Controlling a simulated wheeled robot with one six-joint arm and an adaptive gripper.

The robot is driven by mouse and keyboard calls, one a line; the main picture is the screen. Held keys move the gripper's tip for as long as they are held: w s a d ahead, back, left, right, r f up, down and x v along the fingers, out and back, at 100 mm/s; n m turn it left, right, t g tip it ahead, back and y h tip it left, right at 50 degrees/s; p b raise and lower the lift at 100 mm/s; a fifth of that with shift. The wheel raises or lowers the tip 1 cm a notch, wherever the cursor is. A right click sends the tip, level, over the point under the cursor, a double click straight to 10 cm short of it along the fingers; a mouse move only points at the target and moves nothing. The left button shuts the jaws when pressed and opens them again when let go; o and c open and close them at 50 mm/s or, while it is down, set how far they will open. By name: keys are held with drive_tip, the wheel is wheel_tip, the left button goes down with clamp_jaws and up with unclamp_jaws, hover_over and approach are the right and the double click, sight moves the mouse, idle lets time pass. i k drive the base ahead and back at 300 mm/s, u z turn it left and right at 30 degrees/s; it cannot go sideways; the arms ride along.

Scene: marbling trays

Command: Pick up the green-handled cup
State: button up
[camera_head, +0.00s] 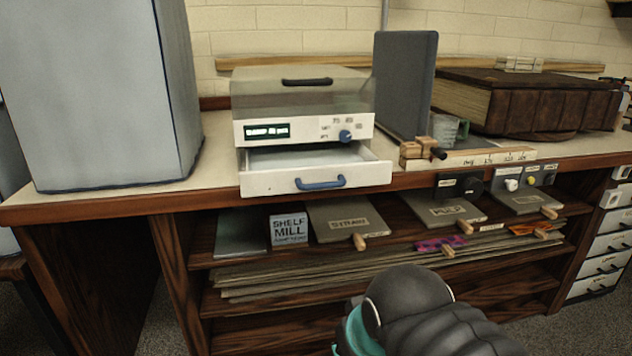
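I cannot make out a cup with a green handle in the head view. A small grey-green item (449,131) stands on the counter behind a wooden block, partly hidden, and I cannot tell what it is. Part of my arm, dark grey with a teal band, shows at the bottom centre in front of the shelves. My gripper's fingers do not show.
The counter (215,139) carries a grey cabinet (110,90), a white machine (300,110) with its drawer (316,180) pulled out, an upright dark panel (403,85) and a big brown book (545,105). Shelves below hold boards (345,220) and a "SHELF MILL" box (289,229).

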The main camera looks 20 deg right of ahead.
sight(445, 128)
drive_tip(key=k, duration=0.6)
drive_tip(key=z, duration=0.65)
drive_tip(key=i, duration=0.65)
drive_tip(key=z, duration=1.05)
drive_tip(key=i, duration=1.05)
drive_tip(key=z, duration=0.1)
